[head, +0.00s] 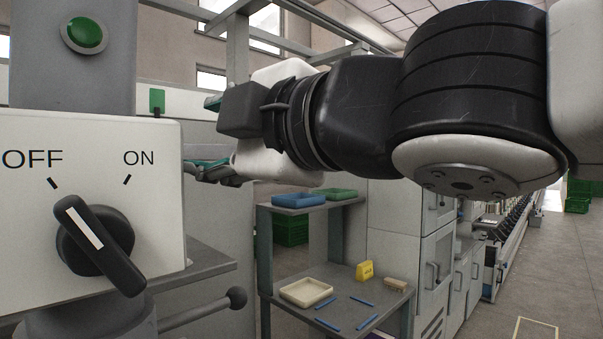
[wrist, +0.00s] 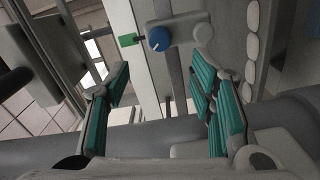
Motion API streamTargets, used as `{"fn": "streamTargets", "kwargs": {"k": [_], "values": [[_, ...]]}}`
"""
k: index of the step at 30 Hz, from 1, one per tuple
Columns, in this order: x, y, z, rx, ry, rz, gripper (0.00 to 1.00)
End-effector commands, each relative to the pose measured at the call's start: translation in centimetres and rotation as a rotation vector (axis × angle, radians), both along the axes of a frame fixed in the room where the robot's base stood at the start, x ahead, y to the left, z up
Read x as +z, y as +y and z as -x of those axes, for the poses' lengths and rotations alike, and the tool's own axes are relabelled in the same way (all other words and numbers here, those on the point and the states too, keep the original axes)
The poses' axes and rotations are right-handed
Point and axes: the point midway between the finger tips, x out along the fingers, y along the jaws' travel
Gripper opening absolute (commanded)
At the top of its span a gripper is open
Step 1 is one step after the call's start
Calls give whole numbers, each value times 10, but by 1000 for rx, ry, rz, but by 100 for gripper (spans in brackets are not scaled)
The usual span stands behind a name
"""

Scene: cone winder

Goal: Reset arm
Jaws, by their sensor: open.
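My arm reaches across the head view from the right. My gripper (head: 207,135) is beside the right edge of the switch panel, with teal finger pads partly hidden by my wrist. In the wrist view my gripper (wrist: 160,78) is open, its two teal-padded fingers wide apart with nothing between them. The white switch panel (head: 150,225) fills the left of the head view. Its black rotary knob (head: 95,240) has its white line pointing toward the OFF mark.
A green button (head: 85,33) is on a grey post above the panel. A grey shelf (head: 350,280) holds trays, blue sticks and a yellow block (head: 365,270). A blue knob (wrist: 159,39) shows beyond my fingers in the wrist view. Floor is clear at lower right.

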Motion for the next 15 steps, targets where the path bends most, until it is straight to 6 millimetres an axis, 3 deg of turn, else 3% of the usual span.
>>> {"fn": "streamTargets", "kwargs": {"k": [4,7,11,15], "values": [[-2,-6,-4,-22,15,-5,50],[-12,-29,-20,-111,77,-29,50],[-45,-90,-48,-333,247,-95,50],[-99,-171,-59,-618,482,-195,50]]}}
